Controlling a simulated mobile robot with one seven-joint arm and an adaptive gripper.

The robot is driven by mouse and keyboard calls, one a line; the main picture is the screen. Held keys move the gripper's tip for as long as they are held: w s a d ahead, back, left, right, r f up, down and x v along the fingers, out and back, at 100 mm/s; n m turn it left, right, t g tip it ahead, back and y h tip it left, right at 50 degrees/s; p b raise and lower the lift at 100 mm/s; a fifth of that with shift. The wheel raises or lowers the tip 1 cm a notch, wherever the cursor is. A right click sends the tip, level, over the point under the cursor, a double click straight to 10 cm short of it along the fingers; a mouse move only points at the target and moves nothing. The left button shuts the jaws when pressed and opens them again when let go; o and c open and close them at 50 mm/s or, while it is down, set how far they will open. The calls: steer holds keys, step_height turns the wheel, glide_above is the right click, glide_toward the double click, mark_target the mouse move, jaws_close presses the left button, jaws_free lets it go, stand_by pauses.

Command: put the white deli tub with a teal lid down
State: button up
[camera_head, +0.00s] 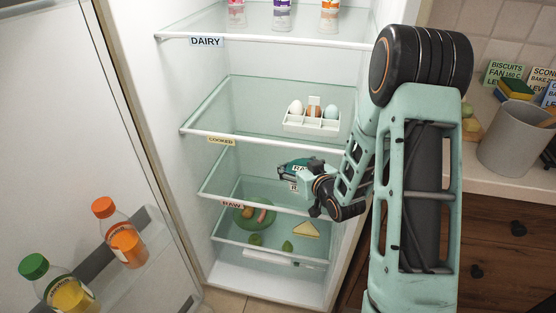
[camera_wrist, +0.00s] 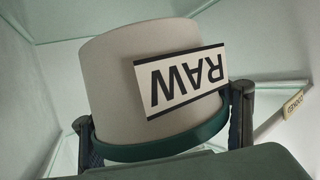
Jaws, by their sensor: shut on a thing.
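The white deli tub with a teal lid (camera_wrist: 112,75) fills the middle of the wrist view, its black-on-white "RAW" label upside down there. My gripper (camera_wrist: 165,125) is shut on it, with one finger on each side at the teal lid band. In the head view the tub (camera_head: 290,163) is small and partly hidden by my gripper (camera_head: 303,178). It is inside the fridge, in the space between the shelf tagged "COOKED" (camera_head: 221,141) and the one tagged "RAW" (camera_head: 231,204). Whether its base touches the shelf I cannot tell.
An egg holder (camera_head: 310,126) stands on the "COOKED" shelf above. The open door with bottles (camera_head: 122,240) is at left.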

steer(key=w+f+b, duration=0.1)
steer(key=w+f, duration=0.2)
steer(key=w, duration=0.1)
steer(key=w+a+f+b, duration=0.1)
steer(key=w+f, duration=0.2)
steer(key=w, duration=0.2)
steer(key=w+a+f+b, duration=0.1)
steer(key=w+f, duration=0.2)
steer(key=w, duration=0.1)
steer(key=shift+w+a+f+b, duration=0.15)
steer(key=shift+w+a+b, duration=0.1)
steer(key=shift+b, duration=0.05)
steer(key=shift+w+f, duration=0.2)
steer(key=shift+f, duration=0.1)
steer(key=shift+f+b, duration=0.65)
steer(key=shift+f, duration=0.8)
steer(key=shift+f, duration=0.25)
steer(key=o, duration=1.8)
steer(key=shift+c, duration=0.2)
